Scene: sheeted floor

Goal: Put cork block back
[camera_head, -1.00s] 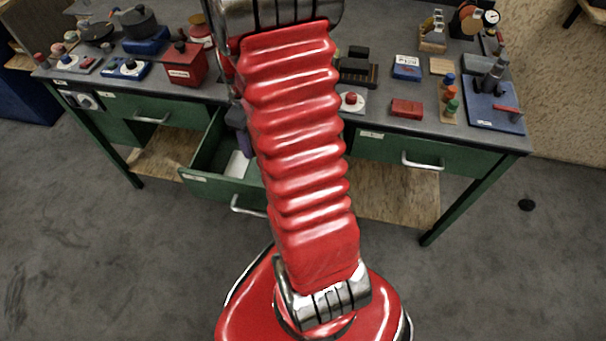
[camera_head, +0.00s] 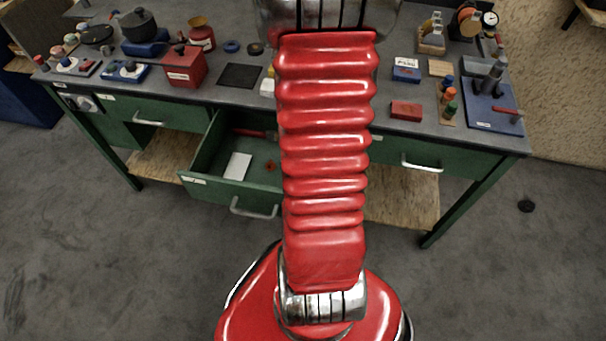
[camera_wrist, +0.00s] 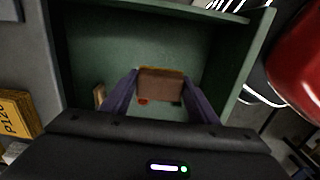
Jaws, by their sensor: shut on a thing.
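A brown block with a tan edge, which looks like the cork block (camera_wrist: 160,86), sits between the two purple fingers of my gripper (camera_wrist: 161,82) in the wrist view. My gripper is shut on it. Behind it in that view is the open green drawer (camera_wrist: 232,82); I cannot tell how far above the drawer floor the block is. In the head view the open drawer (camera_head: 204,160) shows under the bench, and my arm hides the gripper and the block.
A white card (camera_head: 238,166) and a red item (camera_head: 249,133) lie in the drawer. The bench top (camera_head: 225,97) holds a red box (camera_head: 184,66), a dark flat pad (camera_head: 240,75) and a red block (camera_head: 406,111). A yellow P120 block (camera_wrist: 17,113) shows left in the wrist view.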

